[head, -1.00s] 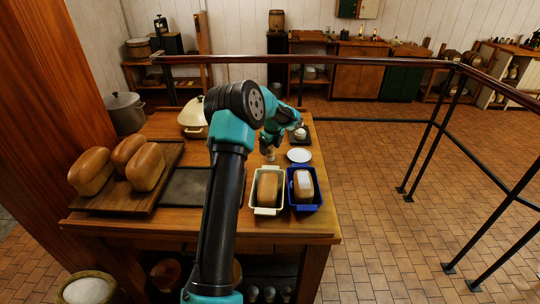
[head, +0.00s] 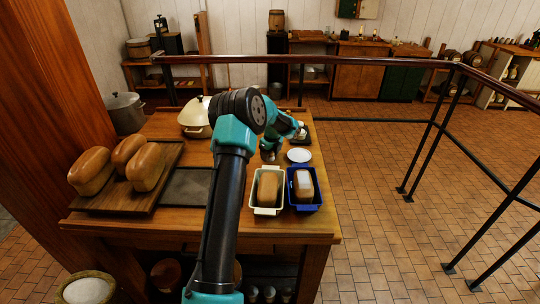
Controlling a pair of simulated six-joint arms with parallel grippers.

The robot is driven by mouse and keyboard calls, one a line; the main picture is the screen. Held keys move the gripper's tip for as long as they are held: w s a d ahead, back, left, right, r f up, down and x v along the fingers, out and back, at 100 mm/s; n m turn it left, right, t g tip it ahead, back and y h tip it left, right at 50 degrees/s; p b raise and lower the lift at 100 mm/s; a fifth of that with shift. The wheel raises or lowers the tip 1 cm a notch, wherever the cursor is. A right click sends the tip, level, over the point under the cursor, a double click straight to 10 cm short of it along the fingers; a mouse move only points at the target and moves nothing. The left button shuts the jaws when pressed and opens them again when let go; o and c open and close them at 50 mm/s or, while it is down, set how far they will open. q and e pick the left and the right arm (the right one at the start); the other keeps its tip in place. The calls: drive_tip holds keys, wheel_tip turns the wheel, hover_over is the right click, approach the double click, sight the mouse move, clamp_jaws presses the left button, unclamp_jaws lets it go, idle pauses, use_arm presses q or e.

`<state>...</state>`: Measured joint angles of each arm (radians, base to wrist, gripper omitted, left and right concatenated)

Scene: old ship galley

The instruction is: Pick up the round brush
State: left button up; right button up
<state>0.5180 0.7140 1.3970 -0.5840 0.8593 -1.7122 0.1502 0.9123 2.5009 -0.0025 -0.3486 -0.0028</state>
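My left arm reaches over the wooden table (head: 160,232) from the front. Its gripper (head: 268,155) points down at the table behind the cream loaf tin and left of the white plate. The gripper is small and partly covered by its own wrist, so I cannot tell whether its fingers are open or shut, or hold anything. I cannot clearly make out the round brush; it may be hidden by the arm or gripper. A small white item on a dark base (head: 304,137) shows partly behind the wrist, too small to identify. My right gripper is not in view.
Loaves sit on a wooden board (head: 165,187) at left, beside a dark flat tray (head: 187,187).

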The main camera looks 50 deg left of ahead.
use_arm(q)
drive_tip(key=c, duration=0.7)
drive_tip(key=shift+c, duration=0.2)
drive_tip(key=shift+r, duration=0.15)
wheel_tip(320, 180, up, 10)
drive_tip(key=shift+f, duration=0.1)
drive_tip(key=o, duration=0.4)
drive_tip(key=shift+c, duration=1.2)
